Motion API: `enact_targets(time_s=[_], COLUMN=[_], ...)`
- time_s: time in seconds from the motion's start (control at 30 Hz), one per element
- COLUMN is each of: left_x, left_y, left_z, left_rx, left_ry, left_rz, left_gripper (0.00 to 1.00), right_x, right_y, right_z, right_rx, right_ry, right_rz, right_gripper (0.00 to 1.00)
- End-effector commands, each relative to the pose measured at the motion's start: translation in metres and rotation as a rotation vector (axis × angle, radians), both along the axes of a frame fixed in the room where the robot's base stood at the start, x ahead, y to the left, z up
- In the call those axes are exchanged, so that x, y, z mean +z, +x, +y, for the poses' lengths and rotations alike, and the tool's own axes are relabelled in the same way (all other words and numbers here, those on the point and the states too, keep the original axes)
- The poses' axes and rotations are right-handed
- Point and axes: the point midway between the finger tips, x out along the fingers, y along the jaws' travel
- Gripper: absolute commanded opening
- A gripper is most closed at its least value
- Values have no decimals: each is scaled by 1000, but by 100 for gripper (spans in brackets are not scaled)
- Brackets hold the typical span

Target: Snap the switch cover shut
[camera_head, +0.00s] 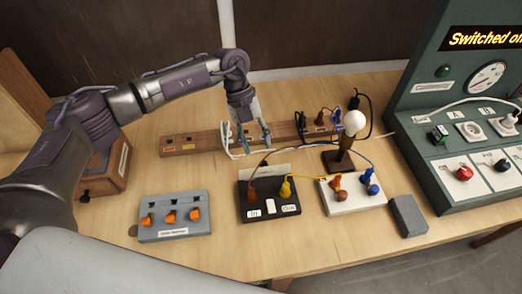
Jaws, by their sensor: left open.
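The black switch box (268,205) sits on the table in the middle, with white labels on its front edge. A red-brown plug and a yellow plug (286,188) stand in it, with wires attached. A pale flat plate (266,171) shows along its back edge; it may be the raised cover, but I cannot tell for sure. My left gripper (254,147) is open, pointing down behind the box at the wooden rail. It is apart from the switch box, and I see nothing held in it. My right gripper is out of view.
A wooden rail (190,142) with cables runs behind. A bulb (354,122) on a brown stand and a white terminal block (350,204) are to the right, with a grey block (408,215). A grey tray with orange pieces (174,216) is left.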

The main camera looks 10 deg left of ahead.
Motion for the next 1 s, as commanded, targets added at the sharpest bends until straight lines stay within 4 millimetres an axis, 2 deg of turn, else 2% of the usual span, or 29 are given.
enact_targets(time_s=[0.1, 0.3, 0.67, 0.93, 0.97, 1.0], left_x=[-17, -38, -44, -44, -43, -43], left_y=[-7, -12, -13, -13, -13, -13], left_z=[-8, -15, -17, -17, -17, -17], left_rx=[-1, 0, -1, 1, 1, 1], left_ry=[0, 0, -1, 0, 0, 0], left_rz=[3, 1, -1, -1, -1, -1], left_gripper=[47, 47, 47, 4, 0, 0], right_x=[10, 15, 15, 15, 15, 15], right_y=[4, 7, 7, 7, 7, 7], right_z=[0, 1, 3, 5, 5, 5], right_rx=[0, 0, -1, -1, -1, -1], right_ry=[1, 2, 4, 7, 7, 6], right_rz=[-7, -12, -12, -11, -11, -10], right_gripper=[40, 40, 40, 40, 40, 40])
